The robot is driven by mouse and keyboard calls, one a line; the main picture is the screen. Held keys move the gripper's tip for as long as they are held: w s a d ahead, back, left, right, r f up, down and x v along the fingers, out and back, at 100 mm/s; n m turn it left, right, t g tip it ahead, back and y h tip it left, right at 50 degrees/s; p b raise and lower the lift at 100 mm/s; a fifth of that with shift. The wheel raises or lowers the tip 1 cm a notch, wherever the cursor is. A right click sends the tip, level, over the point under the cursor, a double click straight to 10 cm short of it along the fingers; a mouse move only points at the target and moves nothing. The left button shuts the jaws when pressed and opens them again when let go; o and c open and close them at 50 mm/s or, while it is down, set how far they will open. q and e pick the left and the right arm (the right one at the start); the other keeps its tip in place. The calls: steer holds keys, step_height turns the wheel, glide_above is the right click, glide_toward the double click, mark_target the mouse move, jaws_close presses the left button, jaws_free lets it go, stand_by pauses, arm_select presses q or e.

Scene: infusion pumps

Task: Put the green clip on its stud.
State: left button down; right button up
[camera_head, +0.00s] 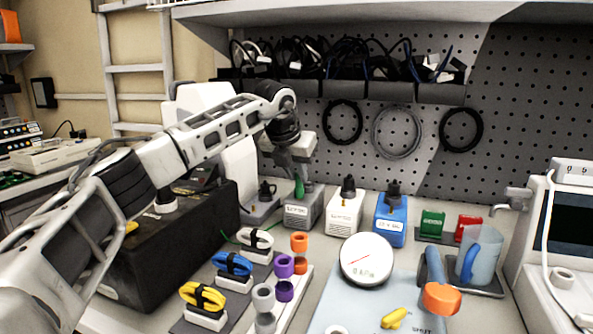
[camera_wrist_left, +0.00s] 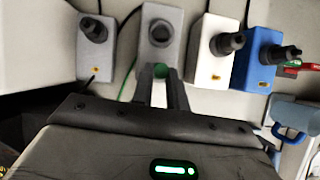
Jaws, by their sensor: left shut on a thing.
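My left gripper (camera_head: 299,172) reaches in over the workbench and points down at the grey box (camera_head: 303,210). It is shut on a small green piece, the green clip (camera_head: 299,188), which hangs from the fingertips just above or at the box; contact I cannot tell. In the left wrist view the green clip (camera_wrist_left: 161,72) shows between the two fingers (camera_wrist_left: 160,75). Just beyond it stands the dark round stud (camera_wrist_left: 160,32) of the grey box. In the head view this stud is hidden. My right gripper is not in view.
A white box (camera_head: 345,214) and a blue box (camera_head: 391,220) with dark studs stand to the right. Farther right are a green block (camera_head: 432,224), a red block (camera_head: 468,228) and a jug (camera_head: 479,258). Cable bundles (camera_head: 203,296) and a dial gauge (camera_head: 366,259) lie in front.

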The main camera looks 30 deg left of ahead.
arm_select(q)
steer(key=shift+f, duration=0.1)
stand_by(0.3)
steer(key=c, duration=0.8)
jaws_free()
steer(key=shift+c, duration=0.2)
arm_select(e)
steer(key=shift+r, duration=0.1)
arm_select(q)
step_height(320, 180, up, 7)
steer(key=p, duration=0.6)
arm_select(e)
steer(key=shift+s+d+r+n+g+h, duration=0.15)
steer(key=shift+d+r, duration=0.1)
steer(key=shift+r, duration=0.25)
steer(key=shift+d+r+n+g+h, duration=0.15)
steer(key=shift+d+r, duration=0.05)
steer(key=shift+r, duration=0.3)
